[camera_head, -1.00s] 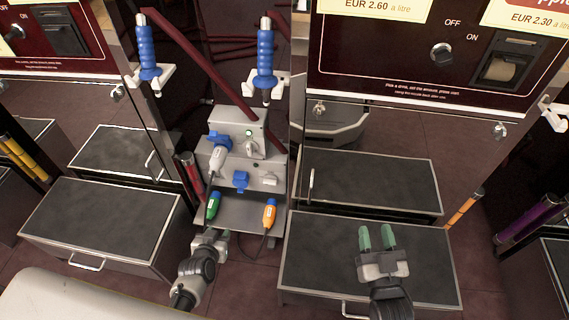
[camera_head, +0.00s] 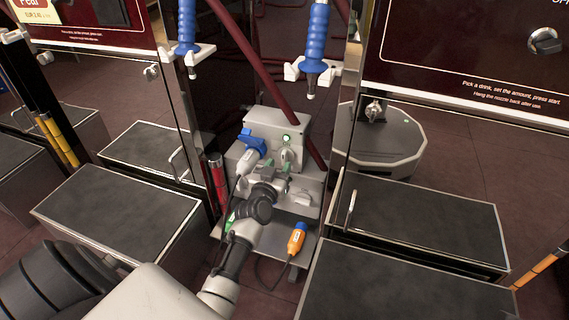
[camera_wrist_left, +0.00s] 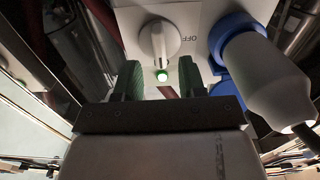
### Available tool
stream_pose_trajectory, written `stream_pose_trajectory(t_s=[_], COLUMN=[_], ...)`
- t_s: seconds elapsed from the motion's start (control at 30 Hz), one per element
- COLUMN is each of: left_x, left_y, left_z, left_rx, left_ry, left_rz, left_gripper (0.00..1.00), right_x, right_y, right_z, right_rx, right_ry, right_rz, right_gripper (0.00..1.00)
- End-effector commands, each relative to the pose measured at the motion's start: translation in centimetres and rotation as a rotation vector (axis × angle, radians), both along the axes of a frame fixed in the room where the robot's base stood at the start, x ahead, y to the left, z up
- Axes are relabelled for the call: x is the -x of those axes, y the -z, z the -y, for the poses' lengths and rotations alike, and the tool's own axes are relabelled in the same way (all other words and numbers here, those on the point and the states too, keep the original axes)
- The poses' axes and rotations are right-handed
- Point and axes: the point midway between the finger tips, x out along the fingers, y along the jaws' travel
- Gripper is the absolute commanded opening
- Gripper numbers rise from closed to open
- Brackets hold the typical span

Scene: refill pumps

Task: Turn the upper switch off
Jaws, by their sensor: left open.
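The upper switch (camera_head: 287,154) is a pale rotary knob on the grey socket box (camera_head: 262,124), below a lit green lamp (camera_head: 286,137). In the left wrist view the switch (camera_wrist_left: 160,38) has its grip bar running up and down the picture, with an upside-down "OFF" label to its right. My left gripper (camera_head: 279,167) is open in front of the box, just below the switch. Its green fingers (camera_wrist_left: 160,80) show on either side of the lamp, in line with the knob's two sides; contact is not visible. My right gripper is out of view.
A lower switch (camera_head: 303,198) and an orange connector (camera_head: 297,238) are below.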

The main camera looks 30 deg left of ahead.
Motion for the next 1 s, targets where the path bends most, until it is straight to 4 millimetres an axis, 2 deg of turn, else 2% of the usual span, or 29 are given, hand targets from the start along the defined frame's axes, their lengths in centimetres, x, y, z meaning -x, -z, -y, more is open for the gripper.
stream_pose_trajectory(t_s=[0.1, 0.23, 0.6, 0.63, 0.9, 1.0], left_x=[-2.0, -3.3, -4.0, -4.0, -3.9, -3.9], left_y=[0.2, 0.2, 0.0, 0.0, 0.0, 0.0], left_z=[-0.5, -0.8, -1.0, -1.0, -1.0, -1.0], left_rx=[-0.001, -0.001, -0.001, -0.001, -0.001, -0.001], left_ry=[-0.001, 0.000, 0.000, 0.000, 0.000, 0.000], left_rz=[0.003, 0.000, -0.001, -0.001, -0.001, -0.001], left_gripper=[0.40, 0.40, 0.40, 0.39, 0.00, 0.00], right_x=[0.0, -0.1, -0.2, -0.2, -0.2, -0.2], right_y=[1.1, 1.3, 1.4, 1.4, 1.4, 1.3], right_z=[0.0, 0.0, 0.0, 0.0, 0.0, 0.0], right_rx=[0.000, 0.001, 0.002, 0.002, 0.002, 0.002], right_ry=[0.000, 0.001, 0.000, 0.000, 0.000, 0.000], right_rz=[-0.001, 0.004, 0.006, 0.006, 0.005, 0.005], right_gripper=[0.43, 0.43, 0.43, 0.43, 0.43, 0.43])
